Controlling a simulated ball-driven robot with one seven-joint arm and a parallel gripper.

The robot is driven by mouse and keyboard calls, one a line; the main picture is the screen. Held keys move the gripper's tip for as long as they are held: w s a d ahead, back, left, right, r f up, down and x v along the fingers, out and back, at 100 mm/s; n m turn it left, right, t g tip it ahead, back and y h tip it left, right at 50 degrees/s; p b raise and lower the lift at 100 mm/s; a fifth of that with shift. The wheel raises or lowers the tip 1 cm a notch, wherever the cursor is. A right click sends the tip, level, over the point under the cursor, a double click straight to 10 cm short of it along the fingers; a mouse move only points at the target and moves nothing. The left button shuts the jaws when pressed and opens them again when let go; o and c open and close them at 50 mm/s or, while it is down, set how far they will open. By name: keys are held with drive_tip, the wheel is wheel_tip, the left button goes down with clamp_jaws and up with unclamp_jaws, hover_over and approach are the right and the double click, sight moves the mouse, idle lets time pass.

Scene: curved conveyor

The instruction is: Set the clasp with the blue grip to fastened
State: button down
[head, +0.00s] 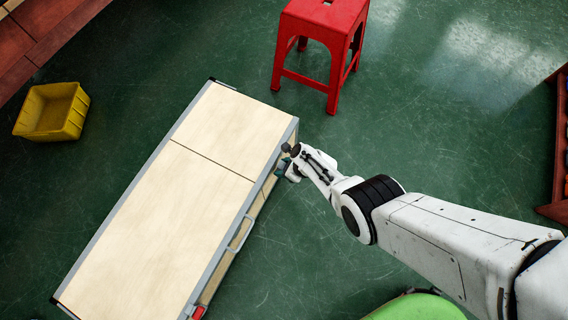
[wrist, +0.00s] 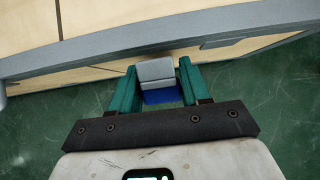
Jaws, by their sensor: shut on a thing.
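The clasp with the blue grip (wrist: 162,97) shows in the wrist view as a grey plate with a blue part below it, at the edge of a large wooden case (head: 168,232). My gripper (wrist: 157,76) has its two teal fingers on either side of the clasp and is shut on it. In the head view, my gripper (head: 284,163) is at the case's right side near its far corner, and the clasp is hidden there. I cannot tell whether the clasp is fastened.
The case has pale panels, grey edges and a handle (head: 240,234) on its right side. A red part (head: 198,312) is near its front corner. A red stool (head: 325,40) stands behind; a yellow bin (head: 51,112) is at left.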

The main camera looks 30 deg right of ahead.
idle(0.4)
drive_tip(key=c, duration=0.6)
unclamp_jaws()
drive_tip(key=shift+s+d+r+p, duration=0.15)
drive_tip(key=shift+r+p, duration=0.35)
drive_tip(key=shift+p, duration=0.1)
drive_tip(key=p+v, duration=0.9)
drive_tip(key=shift+s+r, duration=0.2)
drive_tip(key=shift+s, duration=0.1)
drive_tip(key=shift+d, duration=0.15)
drive_tip(key=shift+c, duration=0.3)
